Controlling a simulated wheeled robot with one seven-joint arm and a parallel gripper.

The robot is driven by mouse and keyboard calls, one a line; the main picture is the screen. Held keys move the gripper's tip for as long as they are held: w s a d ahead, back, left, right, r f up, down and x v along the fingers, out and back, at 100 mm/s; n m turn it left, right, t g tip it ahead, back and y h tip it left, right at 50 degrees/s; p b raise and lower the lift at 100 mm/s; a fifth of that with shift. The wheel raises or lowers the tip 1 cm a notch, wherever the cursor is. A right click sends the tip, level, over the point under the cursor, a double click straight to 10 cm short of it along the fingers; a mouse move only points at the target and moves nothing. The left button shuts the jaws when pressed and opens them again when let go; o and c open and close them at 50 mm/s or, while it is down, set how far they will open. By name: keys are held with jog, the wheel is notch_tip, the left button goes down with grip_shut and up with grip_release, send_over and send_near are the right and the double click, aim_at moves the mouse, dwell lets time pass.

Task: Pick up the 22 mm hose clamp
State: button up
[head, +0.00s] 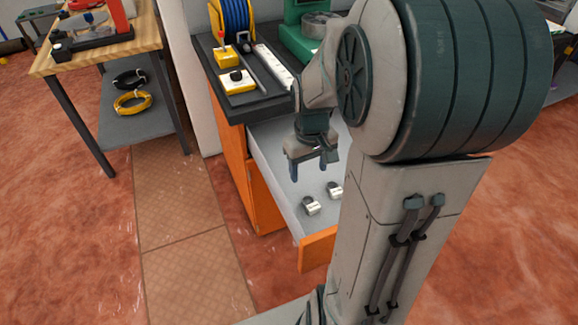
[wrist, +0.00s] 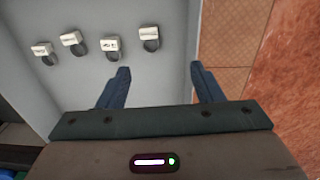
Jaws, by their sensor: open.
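Several hose clamps with white label tags lie in a row on the floor of the open drawer (head: 285,185). The wrist view shows clamps at the far left (wrist: 43,52), left of middle (wrist: 72,42), middle (wrist: 110,46) and right (wrist: 149,38). The tags are too small to read, so I cannot tell which is the 22 mm one. The head view shows two clamps, one nearer (head: 311,206) and one farther right (head: 335,190); my arm hides the rest. My gripper (head: 309,170) is open and empty above the drawer; its blue fingers (wrist: 160,70) are apart, below the rightmost clamp in the wrist view.
The orange drawer front (head: 318,249) and side walls bound the space. A dark worktop (head: 235,100) above the drawer holds yellow boxes, a blue cable spool (head: 235,18) and a green machine (head: 298,38). A wooden table (head: 145,42) stands left.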

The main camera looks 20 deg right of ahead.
notch_tip(320, 180, down, 4)
jog(key=w+d+f+b, duration=0.1)
jog(key=w+d, duration=0.1)
jog(key=d, duration=0.1)
jog(key=b, duration=0.1)
send_over(313, 205)
notch_tip(313, 205, down, 8)
jog(key=shift+a+r, duration=0.15)
jog(key=shift+r, duration=0.1)
jog(key=shift+f+b, duration=0.7)
jog(key=shift+f, duration=2.15)
jog(key=c, duration=1.1)
